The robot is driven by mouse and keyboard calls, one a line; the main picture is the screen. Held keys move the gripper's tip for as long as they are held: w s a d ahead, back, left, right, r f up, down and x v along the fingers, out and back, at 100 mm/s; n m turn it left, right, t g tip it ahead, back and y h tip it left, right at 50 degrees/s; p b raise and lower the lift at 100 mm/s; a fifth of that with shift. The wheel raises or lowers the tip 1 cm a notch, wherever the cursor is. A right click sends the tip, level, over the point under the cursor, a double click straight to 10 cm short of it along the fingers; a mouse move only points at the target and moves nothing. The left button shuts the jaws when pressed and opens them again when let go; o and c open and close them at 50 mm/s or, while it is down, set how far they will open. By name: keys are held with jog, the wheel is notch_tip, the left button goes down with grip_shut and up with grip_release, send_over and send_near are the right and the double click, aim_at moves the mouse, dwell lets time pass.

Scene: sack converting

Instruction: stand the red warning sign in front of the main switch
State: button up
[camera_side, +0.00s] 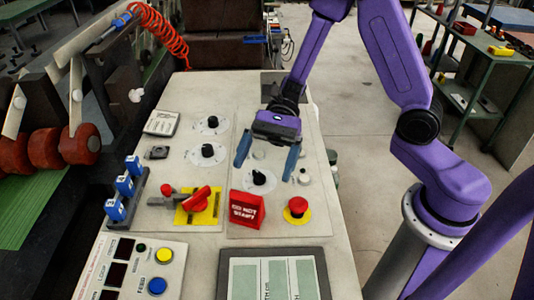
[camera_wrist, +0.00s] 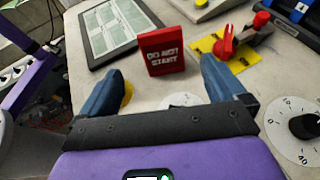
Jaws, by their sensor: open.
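The red warning sign (camera_side: 247,209), lettered DO NOT START, stands upright on the pale panel. It is just right of the main switch (camera_side: 197,199), a red handle on a yellow plate, not squarely in front of it. My gripper (camera_side: 266,158) is open and empty above the panel, behind the sign and apart from it. In the wrist view the sign (camera_wrist: 162,52) shows beyond and between my spread fingertips (camera_wrist: 161,72). The main switch (camera_wrist: 228,42) is to its right there, with part of its yellow plate behind my right finger.
A red stop button (camera_side: 298,206) on a yellow base stands right of the sign. Black dials (camera_side: 258,178) lie behind. Blue padlocks (camera_side: 125,186) hang at the left. A framed display (camera_side: 273,272) and button box (camera_side: 135,268) are at the front edge.

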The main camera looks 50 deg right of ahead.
jog(key=shift+v, duration=0.8)
jog(key=s+n+g+h, duration=0.1)
jog(key=s+n, duration=0.1)
jog(key=s+d+n+h, duration=0.1)
jog(key=s+n+h, duration=0.1)
jog(key=s, duration=0.1)
jog(key=s+r+n+g+h, duration=0.1)
jog(key=s+n, duration=0.1)
jog(key=s, duration=0.1)
jog(key=shift+s+d+n+g, duration=0.15)
jog(key=shift+d+n+g, duration=0.1)
jog(key=shift+n+g, duration=0.05)
jog(key=s+d+n+h, duration=0.2)
jog(key=s+n, duration=0.1)
jog(key=s+n+h, duration=0.1)
jog(key=n+h, duration=0.1)
jog(key=shift+s+d, duration=0.25)
jog(key=shift+d, duration=0.15)
jog(key=s+d+r+n+t+h, duration=0.2)
jog(key=s+d+n+t+h, duration=0.2)
jog(key=n, duration=1)
jog(key=d+t, duration=0.3)
jog(key=shift+d+t, duration=0.15)
jog(key=shift+t, duration=0.25)
jog(key=shift+r, duration=0.1)
